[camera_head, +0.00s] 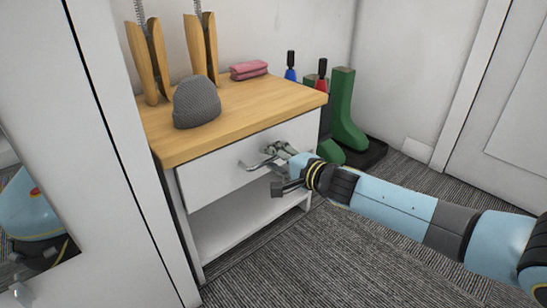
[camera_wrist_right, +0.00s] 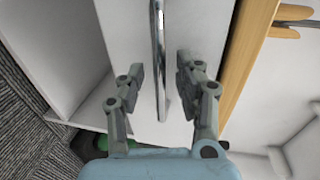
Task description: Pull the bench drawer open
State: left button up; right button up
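The bench (camera_head: 245,120) has a wooden top and a white drawer (camera_head: 215,183) above an open shelf. A metal bar handle (camera_head: 258,163) runs across the drawer front. The drawer looks shut or nearly so; I cannot tell exactly. My right gripper (camera_head: 279,168) is at the handle. In the right wrist view, the right gripper (camera_wrist_right: 160,80) is open, with one finger on each side of the handle (camera_wrist_right: 158,50) and gaps visible between bar and fingers. My left gripper is not in view.
On the bench top are a grey knit hat (camera_head: 196,102), a folded pink cloth (camera_head: 249,70) and two wooden boot shapers (camera_head: 150,60). Green boots (camera_head: 346,110) stand in a dark tray (camera_head: 372,155) at right. A white panel (camera_head: 110,150) stands at left. The carpet in front (camera_head: 290,265) is clear.

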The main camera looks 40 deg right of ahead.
jog(key=shift+w, duration=0.1)
grip_shut()
dwell(0.6)
